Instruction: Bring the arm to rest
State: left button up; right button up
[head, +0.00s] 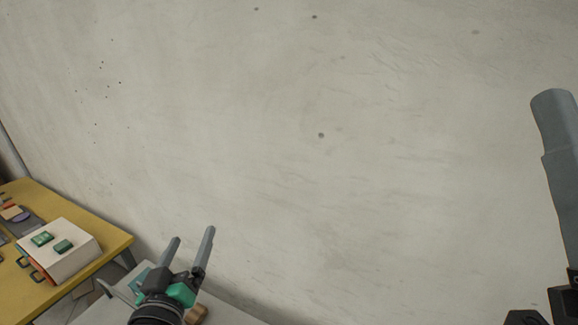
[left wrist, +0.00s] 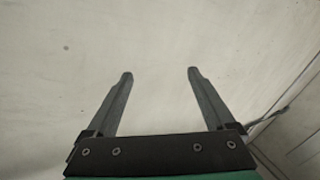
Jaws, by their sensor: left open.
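My left gripper (head: 194,236) is at the lower middle-left of the head view, with its two grey fingers pointing up and spread apart. In the left wrist view the fingers (left wrist: 160,73) are also apart, with only pale wall showing between them. The left gripper is open and empty. At the right edge of the head view, one large grey finger of my right gripper (head: 558,150) shows. Its other finger is out of frame, so its opening cannot be told.
A yellow table (head: 105,230) stands at the lower left, with a white box (head: 66,250) bearing green pieces on it. A pale surface (head: 235,312) lies below my left gripper. A plain concrete wall (head: 330,180) fills most of the head view.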

pick_arm(q)
jog(key=s+r+t+p, duration=0.1)
jog(key=s+r+t, duration=0.1)
jog(key=r, duration=0.6)
jog(key=s+r+t, duration=0.2)
jog(key=s+r, duration=0.1)
jog(key=r, duration=0.5)
jog(key=s+d+r+m+t+h, duration=0.1)
jog(key=s+r+m+t, duration=0.4)
jog(key=s+r, duration=0.9)
jog(key=shift+r+t+h, duration=0.3)
jog(key=shift+r+h, duration=0.45)
jog(key=shift+h, duration=0.05)
jog(key=shift+d, duration=0.1)
